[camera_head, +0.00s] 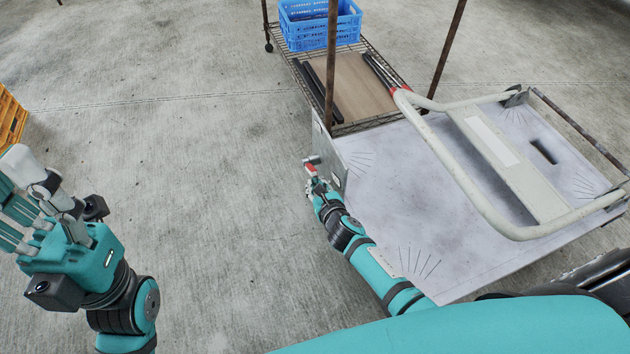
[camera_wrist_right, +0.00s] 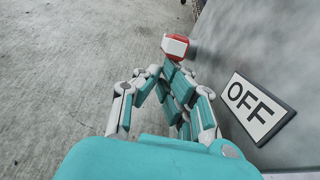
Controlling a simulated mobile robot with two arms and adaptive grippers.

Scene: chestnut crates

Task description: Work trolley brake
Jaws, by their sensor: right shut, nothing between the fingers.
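The trolley (camera_head: 375,165) is a grey flat platform with a pale tubular handle (camera_head: 465,185) lying over it. Its brake lever (camera_head: 311,169), red with a white end, sticks out at the platform's left side. In the right wrist view the lever's red and white tip (camera_wrist_right: 175,45) shows just beyond my fingertips. My right gripper (camera_head: 318,186) is shut and empty, right by the lever; I cannot tell whether it touches. An OFF label (camera_wrist_right: 257,107) is on the grey side panel to the right. My left gripper (camera_head: 40,200) is open and empty over the floor, far from the trolley.
A yellow crate (camera_head: 10,118) is at the left edge. The concrete floor between is clear.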

